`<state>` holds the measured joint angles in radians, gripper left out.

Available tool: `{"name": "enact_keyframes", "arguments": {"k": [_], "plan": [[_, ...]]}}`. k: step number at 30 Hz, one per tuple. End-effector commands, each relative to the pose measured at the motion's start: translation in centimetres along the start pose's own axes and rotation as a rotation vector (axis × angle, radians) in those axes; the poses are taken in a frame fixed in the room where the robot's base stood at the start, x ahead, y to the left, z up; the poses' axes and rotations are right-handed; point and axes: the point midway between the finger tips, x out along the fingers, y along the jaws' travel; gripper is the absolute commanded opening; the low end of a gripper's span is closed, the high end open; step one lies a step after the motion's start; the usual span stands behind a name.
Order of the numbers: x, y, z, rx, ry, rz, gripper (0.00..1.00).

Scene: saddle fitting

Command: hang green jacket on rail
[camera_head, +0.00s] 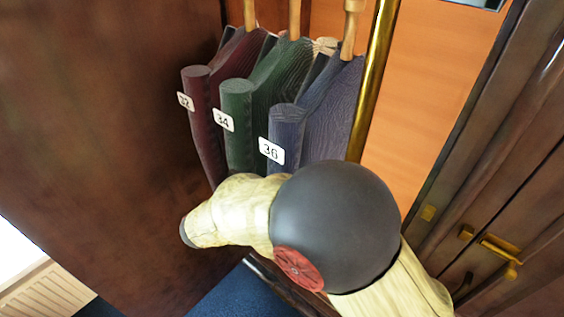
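The green jacket (239,125), tagged 34, is between a maroon jacket (199,115) tagged 32 and a blue jacket (288,135) tagged 36. Wooden hanger parts rise above the jackets and leave the top of the picture. No rail holding them shows, so I cannot tell what the green jacket hangs from. My arm crosses the lower middle and hides the jackets' lower ends. My gripper is not recognisable in this view, and no fingers show.
A brass pole (375,80) stands right of the blue jacket. A brown wooden panel (100,120) fills the left, with an orange-brown back panel (430,100) behind. Dark doors with brass fittings (499,248) are at right. Blue floor (245,293) shows below.

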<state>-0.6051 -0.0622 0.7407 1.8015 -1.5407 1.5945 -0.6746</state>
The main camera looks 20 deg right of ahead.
Motion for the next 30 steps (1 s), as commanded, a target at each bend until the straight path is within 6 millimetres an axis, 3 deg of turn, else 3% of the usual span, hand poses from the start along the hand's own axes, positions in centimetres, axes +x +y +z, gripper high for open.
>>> {"name": "enact_keyframes", "arguments": {"k": [8, 9, 19, 30], "plan": [[0.0, 0.01, 0.09, 0.002, -0.001, 0.0, 0.0], [0.0, 0.01, 0.09, 0.002, -0.001, 0.0, 0.45], [0.0, 0.0, 0.02, 0.001, 0.0, 0.0, 0.64], [-0.32, 0.02, -0.1, 0.0, 0.001, 0.001, 0.65]]}}
